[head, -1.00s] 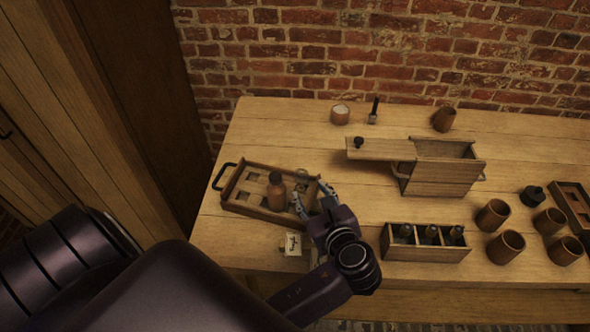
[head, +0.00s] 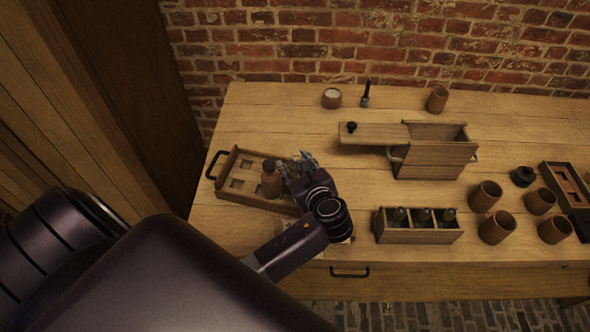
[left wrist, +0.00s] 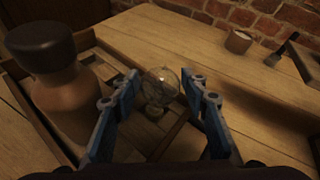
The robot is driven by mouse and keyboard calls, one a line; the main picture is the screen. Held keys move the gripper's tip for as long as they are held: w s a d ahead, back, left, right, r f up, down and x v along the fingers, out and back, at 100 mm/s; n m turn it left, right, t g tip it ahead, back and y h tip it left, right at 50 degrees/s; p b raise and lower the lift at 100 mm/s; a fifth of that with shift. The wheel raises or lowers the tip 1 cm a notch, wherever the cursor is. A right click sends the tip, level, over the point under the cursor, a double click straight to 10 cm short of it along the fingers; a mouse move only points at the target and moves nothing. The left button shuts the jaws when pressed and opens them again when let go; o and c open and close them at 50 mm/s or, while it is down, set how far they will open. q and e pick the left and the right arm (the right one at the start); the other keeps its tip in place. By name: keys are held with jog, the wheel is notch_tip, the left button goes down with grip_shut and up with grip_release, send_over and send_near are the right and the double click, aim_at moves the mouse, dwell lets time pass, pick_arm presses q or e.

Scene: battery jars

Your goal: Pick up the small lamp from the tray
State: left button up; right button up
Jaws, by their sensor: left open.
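The small lamp (left wrist: 160,88) has a clear glass bulb and stands in the tray's far right corner in the left wrist view. In the head view my gripper mostly hides it. The wooden tray (head: 235,192) has square compartments and a black handle. A brown jar with a dark cap (head: 271,179) stands in it; the jar also shows large at the left in the wrist view (left wrist: 65,95). My left gripper (head: 297,165) is over the tray's right end. Its blue fingers (left wrist: 165,100) are open, with the lamp between and beyond them, apparently not touched. My right gripper is not in view.
A wooden box with a sliding lid (head: 434,160) stands right of the tray. A rack of dark bottles (head: 417,236) is near the front edge. Several wooden cups (head: 497,227) stand farther right. A small white-filled pot (head: 331,98) is at the back.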

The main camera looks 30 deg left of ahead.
pick_arm(q)
jog(key=c, duration=0.9)
jog(key=shift+r, duration=0.1)
